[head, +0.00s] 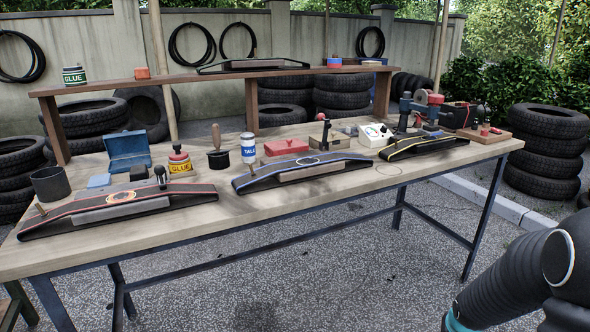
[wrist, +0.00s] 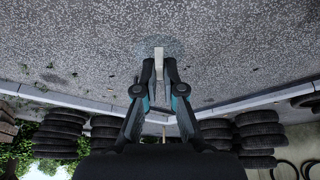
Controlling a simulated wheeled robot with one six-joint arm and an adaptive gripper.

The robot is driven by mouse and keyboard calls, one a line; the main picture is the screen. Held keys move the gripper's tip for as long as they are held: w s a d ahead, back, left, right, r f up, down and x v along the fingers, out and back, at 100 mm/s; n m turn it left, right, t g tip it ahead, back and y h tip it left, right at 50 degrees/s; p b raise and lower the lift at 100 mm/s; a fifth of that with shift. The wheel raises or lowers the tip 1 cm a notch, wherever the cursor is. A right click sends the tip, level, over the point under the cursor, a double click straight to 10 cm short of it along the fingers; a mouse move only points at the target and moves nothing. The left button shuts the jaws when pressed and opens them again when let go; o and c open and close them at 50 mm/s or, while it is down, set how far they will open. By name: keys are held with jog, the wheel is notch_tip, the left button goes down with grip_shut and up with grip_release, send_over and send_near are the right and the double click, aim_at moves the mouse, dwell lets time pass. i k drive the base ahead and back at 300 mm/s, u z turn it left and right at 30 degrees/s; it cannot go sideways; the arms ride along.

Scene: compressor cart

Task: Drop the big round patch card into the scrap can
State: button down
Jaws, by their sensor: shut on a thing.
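In the wrist view my gripper (wrist: 159,72) is shut on a narrow pale thing (wrist: 158,54) that sticks out past the fingertips. It is seen nearly end-on with a faint bluish-grey area around it, so I cannot tell for sure that it is the big round patch card. Asphalt shows beyond it. In the head view the gripper is out of frame; only my dark arm shows at lower right. A dark open can (head: 47,184), likely the scrap can, stands at the left end of the workbench. Its inside is hidden.
The long workbench (head: 225,208) carries tyre strips (head: 66,222), an open blue case (head: 128,150), a glue pot (head: 180,163), a talc can (head: 248,148), a red box (head: 286,147) and a white gauge box (head: 374,134). A raised shelf (head: 200,77) runs behind. Asphalt in front is clear.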

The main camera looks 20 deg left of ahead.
aim_at(55, 186)
jog(key=z, duration=0.7)
jog(key=k, duration=1)
jog(key=u, duration=1.75)
